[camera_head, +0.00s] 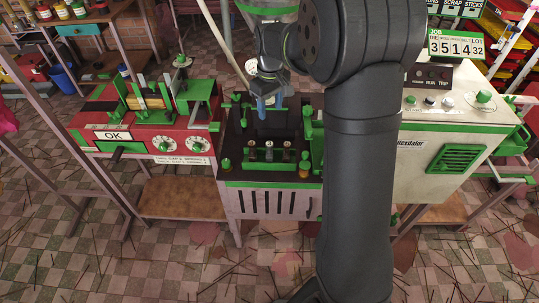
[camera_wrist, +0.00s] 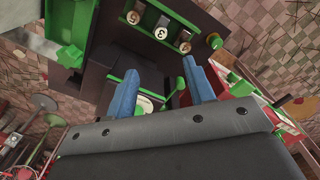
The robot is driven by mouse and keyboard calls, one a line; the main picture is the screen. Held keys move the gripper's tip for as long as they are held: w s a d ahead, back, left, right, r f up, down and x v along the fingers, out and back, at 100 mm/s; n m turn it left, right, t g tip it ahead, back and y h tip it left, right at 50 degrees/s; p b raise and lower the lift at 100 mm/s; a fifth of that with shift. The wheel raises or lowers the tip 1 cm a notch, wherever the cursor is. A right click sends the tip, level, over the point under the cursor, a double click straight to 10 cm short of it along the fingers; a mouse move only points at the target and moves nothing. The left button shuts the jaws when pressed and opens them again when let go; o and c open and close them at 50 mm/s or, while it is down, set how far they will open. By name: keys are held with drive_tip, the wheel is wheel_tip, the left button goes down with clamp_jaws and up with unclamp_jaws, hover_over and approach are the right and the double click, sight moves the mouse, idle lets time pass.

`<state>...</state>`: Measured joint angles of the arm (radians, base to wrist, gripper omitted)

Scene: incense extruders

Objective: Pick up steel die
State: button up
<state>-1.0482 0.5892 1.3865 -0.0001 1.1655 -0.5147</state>
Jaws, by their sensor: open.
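A row of three small metallic round pieces, likely dies, sits in a dark and green rack at the front of the middle machine: left (camera_head: 252,154), middle (camera_head: 269,152) and right (camera_head: 287,152). They also show at the top of the wrist view, with a mark on the middle face (camera_wrist: 160,32). I cannot tell which one is the steel die. My gripper (camera_head: 270,103) has blue fingers, is open, and hangs above the machine's dark block, behind the row. In the wrist view, my gripper's fingers (camera_wrist: 160,66) are spread apart with nothing held between them.
A red machine (camera_head: 130,127) with green fittings and an OK sign stands left. A cream machine (camera_head: 425,140) with a green vent stands right. Green posts and the dark block (camera_wrist: 120,68) rise close around my fingers. Thin sticks litter the checkered floor (camera_head: 150,265).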

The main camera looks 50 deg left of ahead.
sight(270, 143)
wheel_tip(270, 143, down, 18)
drive_tip(key=shift+s+a+r, duration=0.1)
drive_tip(key=shift+r, duration=0.25)
clamp_jaws()
idle(0.4)
